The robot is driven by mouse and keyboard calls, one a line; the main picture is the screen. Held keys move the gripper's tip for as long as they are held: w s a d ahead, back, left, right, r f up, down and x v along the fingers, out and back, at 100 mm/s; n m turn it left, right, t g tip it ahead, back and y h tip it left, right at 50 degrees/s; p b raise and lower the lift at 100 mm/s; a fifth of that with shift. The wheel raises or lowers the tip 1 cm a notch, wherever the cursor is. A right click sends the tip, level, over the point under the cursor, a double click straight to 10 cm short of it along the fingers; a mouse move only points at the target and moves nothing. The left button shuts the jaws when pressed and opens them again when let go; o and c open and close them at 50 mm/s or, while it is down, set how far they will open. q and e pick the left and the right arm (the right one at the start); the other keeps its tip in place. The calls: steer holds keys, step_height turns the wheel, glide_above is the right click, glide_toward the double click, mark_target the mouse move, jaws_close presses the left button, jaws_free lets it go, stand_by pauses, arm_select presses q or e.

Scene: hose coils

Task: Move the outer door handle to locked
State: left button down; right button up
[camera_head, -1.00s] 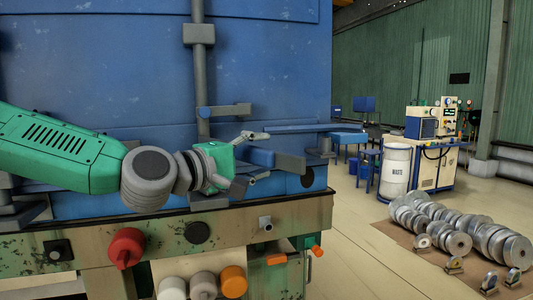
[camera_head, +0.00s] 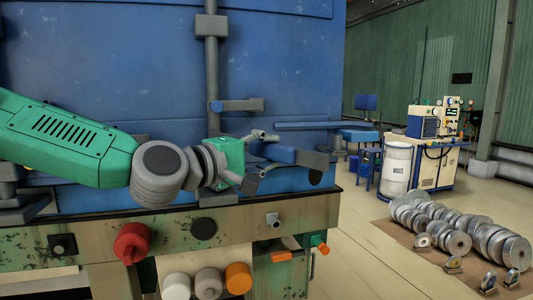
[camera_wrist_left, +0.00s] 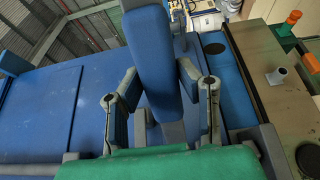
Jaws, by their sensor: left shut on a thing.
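The outer door handle (camera_head: 291,154) is a blue bar with a grey end, low on the blue door (camera_head: 110,70). It sticks out to the right, near the door's lower right corner. My left gripper (camera_head: 268,153), with its green body, is shut on the handle. In the left wrist view the blue handle (camera_wrist_left: 155,60) stands between the two grey fingers of my left gripper (camera_wrist_left: 163,95). The handle's inner end and pivot are mostly hidden behind the gripper in the head view. My right gripper is not in view.
A vertical grey lock rod (camera_head: 211,60) with a smaller lever (camera_head: 240,105) stands above the gripper. Below is a worn ledge (camera_head: 130,230) with a red knob (camera_head: 132,243) and several hose fittings. Metal discs (camera_head: 460,228) lie on the floor at right; open floor lies between.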

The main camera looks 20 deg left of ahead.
arm_select(q)
steer(key=shift+d+f, duration=0.2)
steer(key=shift+f, duration=0.05)
